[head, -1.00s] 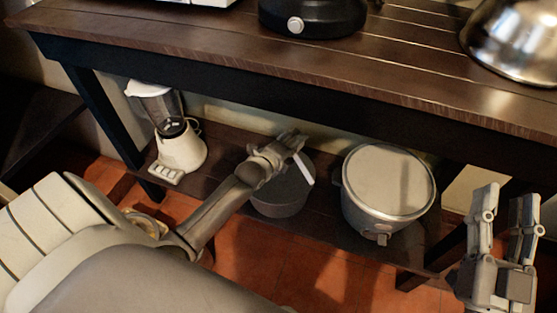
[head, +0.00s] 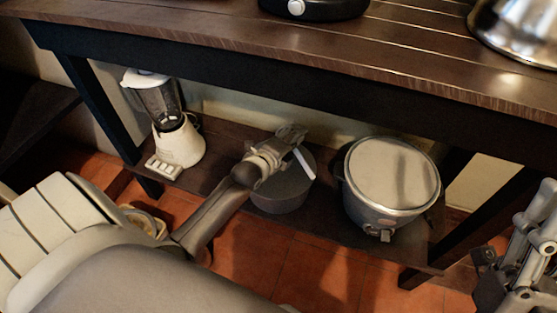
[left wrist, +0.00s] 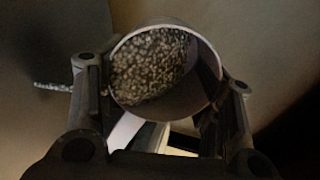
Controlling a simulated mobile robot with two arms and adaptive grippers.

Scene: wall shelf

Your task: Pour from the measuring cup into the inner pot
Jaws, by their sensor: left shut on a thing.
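My left gripper (head: 288,143) is over the dark grey inner pot (head: 283,192), which stands on the lower shelf. It is shut on the measuring cup, whose white handle (head: 304,163) sticks out beside the fingers. In the left wrist view the round measuring cup (left wrist: 185,105) sits between the fingers, with pale grains (left wrist: 150,65) gathered at its upper left. My right gripper (head: 530,245) is at the right edge, partly cut off, away from the pot.
A rice cooker (head: 390,190) with a pale round top stands right of the pot. A blender (head: 176,130) stands at the left on the lower shelf (head: 225,165). The thick upper shelf (head: 300,65) hangs over them. A small speckled strip (left wrist: 52,87) beside the left finger is unclear.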

